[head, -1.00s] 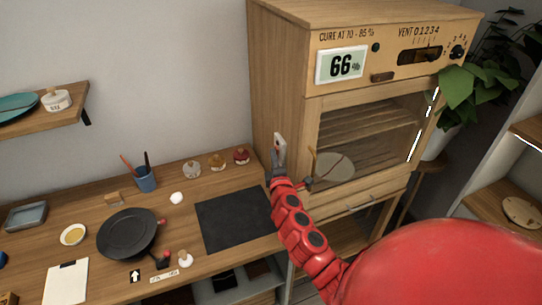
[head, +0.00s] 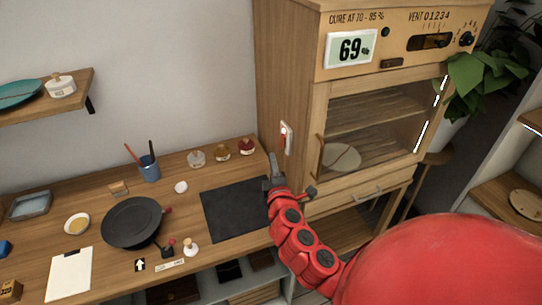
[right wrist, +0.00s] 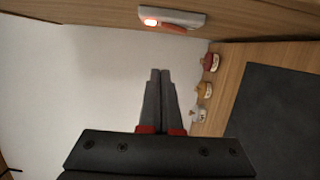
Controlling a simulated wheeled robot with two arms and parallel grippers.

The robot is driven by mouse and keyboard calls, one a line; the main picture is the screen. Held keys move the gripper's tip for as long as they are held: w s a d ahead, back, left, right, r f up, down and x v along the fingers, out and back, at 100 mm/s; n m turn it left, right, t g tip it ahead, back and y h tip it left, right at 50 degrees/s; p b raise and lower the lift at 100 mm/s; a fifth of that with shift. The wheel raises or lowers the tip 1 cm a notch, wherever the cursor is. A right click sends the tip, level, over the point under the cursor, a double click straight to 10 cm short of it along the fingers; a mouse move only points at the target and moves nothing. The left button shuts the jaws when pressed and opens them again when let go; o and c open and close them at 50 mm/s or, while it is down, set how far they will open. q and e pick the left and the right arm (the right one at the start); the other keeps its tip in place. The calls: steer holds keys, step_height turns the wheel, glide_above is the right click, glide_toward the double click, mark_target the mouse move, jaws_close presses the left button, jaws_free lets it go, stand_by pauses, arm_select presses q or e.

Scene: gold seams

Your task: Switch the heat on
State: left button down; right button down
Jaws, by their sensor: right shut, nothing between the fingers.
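The heat switch (head: 287,137) is a small white plate with a red rocker on the left side of the wooden cabinet (head: 283,60). A small light on it glows in the right wrist view, where the switch (right wrist: 178,18) lies at the top. My right gripper (head: 273,160) is shut and empty, just below and left of the switch and apart from it. Its closed fingertips (right wrist: 160,72) show in the right wrist view. My left gripper is not in view.
The cabinet's glass door (head: 375,120) is closed, with a round plate behind it. A dark mat (head: 237,208), several small jars (head: 221,153), a black pan (head: 132,222) and a cup of tools (head: 149,168) stand on the counter. A plant (head: 485,75) is at right.

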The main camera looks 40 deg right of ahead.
steer(key=shift+v, duration=1.2)
steer(key=shift+w+a+r, duration=0.1)
steer(key=shift+a, duration=0.05)
